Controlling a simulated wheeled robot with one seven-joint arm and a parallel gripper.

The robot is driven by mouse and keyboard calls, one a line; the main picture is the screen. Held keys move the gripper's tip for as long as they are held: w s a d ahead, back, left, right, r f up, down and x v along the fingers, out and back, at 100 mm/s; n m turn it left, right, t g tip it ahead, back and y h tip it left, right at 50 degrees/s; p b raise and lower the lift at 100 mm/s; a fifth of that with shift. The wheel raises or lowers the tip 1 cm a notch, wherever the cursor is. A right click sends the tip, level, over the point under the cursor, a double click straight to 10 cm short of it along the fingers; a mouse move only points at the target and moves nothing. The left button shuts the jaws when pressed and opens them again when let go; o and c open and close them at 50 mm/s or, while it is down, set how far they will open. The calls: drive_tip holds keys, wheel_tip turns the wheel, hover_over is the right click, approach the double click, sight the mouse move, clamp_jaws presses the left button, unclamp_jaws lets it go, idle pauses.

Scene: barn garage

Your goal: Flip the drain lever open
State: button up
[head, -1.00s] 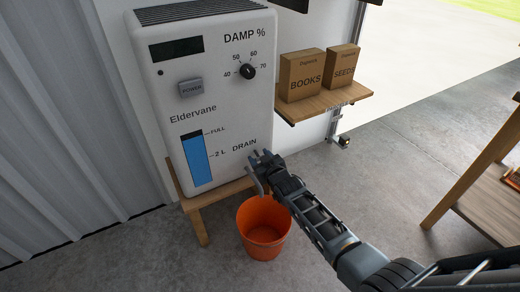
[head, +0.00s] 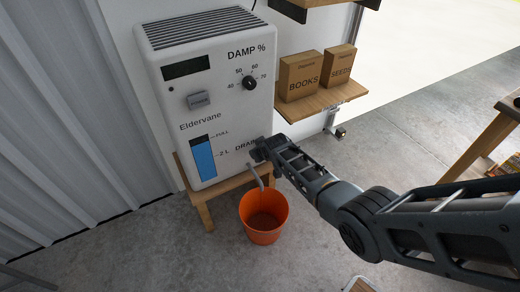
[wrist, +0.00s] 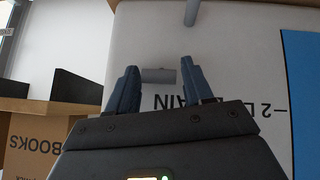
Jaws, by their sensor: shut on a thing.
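The white dehumidifier (head: 205,110) stands at the left with a DRAIN label low on its front. My gripper (head: 257,151) is at that label, against the machine's front. In the wrist view, the fingers of my gripper (wrist: 158,84) are on either side of a small grey lever (wrist: 158,75) and shut on it. My gripper hides the lever in the head view. A grey spout (head: 255,174) hangs below toward an orange bucket (head: 245,222) on the floor; the spout's end also shows in the wrist view (wrist: 192,11). The blue tank gauge (head: 203,160) reads around or above 2 L.
The dehumidifier rests on a wooden stand (head: 205,215). A shelf (head: 322,99) with BOOKS (head: 300,77) and SEEDS (head: 340,66) boxes is close to its right. A wooden table (head: 485,145) stands at the far right. The concrete floor between is mostly clear.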

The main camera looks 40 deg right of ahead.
drive_tip(key=shift+a, duration=0.1)
idle(0.4)
drive_tip(key=o, duration=1)
drive_tip(key=shift+r, duration=0.1)
drive_tip(key=p+v, duration=0.3)
drive_tip(key=v, duration=0.4)
drive_tip(key=shift+r, duration=0.3)
drive_tip(key=shift+a, duration=0.1)
